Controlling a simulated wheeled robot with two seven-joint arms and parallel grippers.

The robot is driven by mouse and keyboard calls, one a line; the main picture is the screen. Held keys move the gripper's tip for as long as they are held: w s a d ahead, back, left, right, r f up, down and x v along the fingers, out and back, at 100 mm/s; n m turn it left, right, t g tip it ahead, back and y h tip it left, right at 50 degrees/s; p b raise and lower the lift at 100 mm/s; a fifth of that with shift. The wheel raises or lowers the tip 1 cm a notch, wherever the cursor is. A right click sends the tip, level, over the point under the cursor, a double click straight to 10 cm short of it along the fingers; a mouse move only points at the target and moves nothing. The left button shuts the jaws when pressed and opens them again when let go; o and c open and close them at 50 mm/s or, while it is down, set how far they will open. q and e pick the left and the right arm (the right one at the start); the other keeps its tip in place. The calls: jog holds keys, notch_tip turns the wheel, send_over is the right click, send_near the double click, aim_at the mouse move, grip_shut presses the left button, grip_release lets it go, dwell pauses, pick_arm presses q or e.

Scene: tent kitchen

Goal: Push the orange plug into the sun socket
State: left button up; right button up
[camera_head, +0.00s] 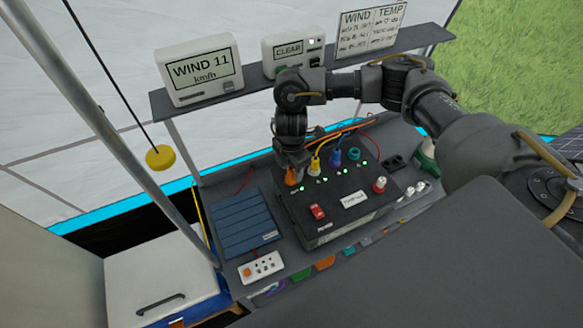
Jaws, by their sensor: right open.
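The orange plug (291,178) shows at the back left of a black box (340,229), just under my right gripper (291,164). The gripper points down with its jaws open around or just above the plug; I cannot tell if they touch it. The plug stands at the leftmost place in a row on the box top. Whether it is fully seated cannot be told. The sun mark is too small to read, and the socket under the plug is hidden. My left gripper is out of view.
A yellow plug (315,163) and a blue plug (335,157) stand close to the right, with a teal ring (354,154) beyond. A red switch (317,212) is in front. A blue panel (245,222) lies left. A shelf (239,93) with displays stands behind.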

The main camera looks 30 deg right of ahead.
notch_tip(320, 180, up, 11)
jog(key=shift+f+b, duration=0.1)
jog(key=shift+b, duration=0.25)
dwell(0.3)
